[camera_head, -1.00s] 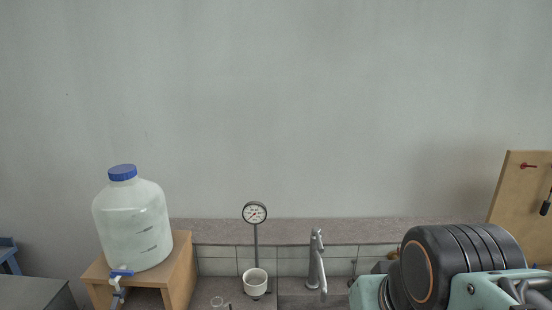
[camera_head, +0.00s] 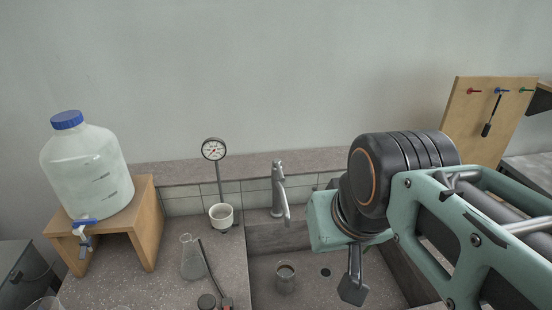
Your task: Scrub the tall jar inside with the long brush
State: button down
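A clear glass jar (camera_head: 285,278) stands upright in the sink; I cannot tell from here how tall it is. A dark long-handled tool (camera_head: 491,117), possibly the brush, hangs from a hook on the wooden board at the right. Another thin dark stick (camera_head: 208,268) with a reddish part near its lower end is on the bench beside the flask; I cannot tell what it is. My gripper (camera_head: 352,288) hangs over the right part of the sink, right of the jar and apart from it. Its fingers are seen edge-on, so its opening is unclear.
A steel faucet (camera_head: 280,190) rises behind the sink (camera_head: 320,290). A conical flask (camera_head: 192,258) and a dark round object (camera_head: 207,301) stand on the bench. A dial gauge (camera_head: 214,150) and white cup (camera_head: 221,215) stand behind. A large capped bottle (camera_head: 88,170) sits on a wooden stand (camera_head: 148,220).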

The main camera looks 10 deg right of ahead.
aim_at(285, 270)
jog(key=k+z, duration=0.2)
jog(key=z, duration=0.3)
jog(key=k+z, duration=0.15)
jog(key=z, duration=0.35)
